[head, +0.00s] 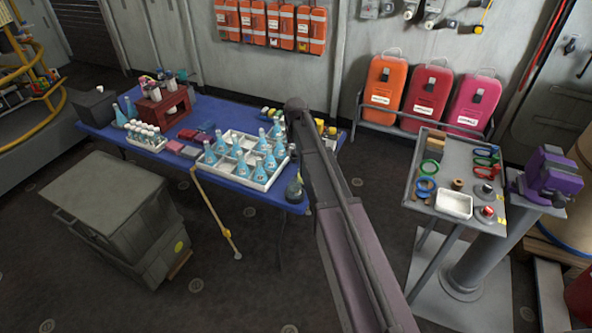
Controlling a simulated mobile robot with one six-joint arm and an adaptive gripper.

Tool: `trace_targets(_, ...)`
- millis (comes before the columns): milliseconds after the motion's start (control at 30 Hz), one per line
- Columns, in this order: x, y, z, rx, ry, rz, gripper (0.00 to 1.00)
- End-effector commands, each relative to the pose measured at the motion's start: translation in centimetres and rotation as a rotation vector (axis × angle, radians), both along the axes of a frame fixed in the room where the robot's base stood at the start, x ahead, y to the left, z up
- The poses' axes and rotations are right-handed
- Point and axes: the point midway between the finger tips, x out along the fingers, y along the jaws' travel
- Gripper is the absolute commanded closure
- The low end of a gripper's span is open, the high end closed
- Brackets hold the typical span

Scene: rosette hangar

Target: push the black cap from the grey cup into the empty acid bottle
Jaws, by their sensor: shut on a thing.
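My arm rises from the bottom and crosses the right end of the blue table (232,112). Its upper end stands over the table's right part, and my gripper is not visible. I cannot make out the black cap or the grey cup. Small yellow-topped containers (332,131) show beside my arm at the table's right end, partly covered by it. I cannot tell whether one is the acid bottle. A dark, rounded vessel (294,191) stands at the table's front right corner.
A white divided tray (259,185) holds several blue flasks. A red rack (163,106) and a rack of white-capped vials (147,138) stand left. A grey bin (108,208) stands in front. A grey tool stand (455,166) with a white tray is right. Floor between is mostly clear.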

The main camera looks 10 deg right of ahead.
Motion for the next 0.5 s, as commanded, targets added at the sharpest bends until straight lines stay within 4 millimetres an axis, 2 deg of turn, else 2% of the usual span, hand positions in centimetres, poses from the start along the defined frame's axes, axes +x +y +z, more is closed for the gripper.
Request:
trace_targets(33,0.0,0.0,-1.7,0.000,0.000,0.016,0.80)
trace_targets(200,0.0,0.0,-3.7,0.000,-0.001,0.066,0.80)
trace_targets(500,0.0,-0.1,-4.7,0.001,-0.002,0.103,0.80)
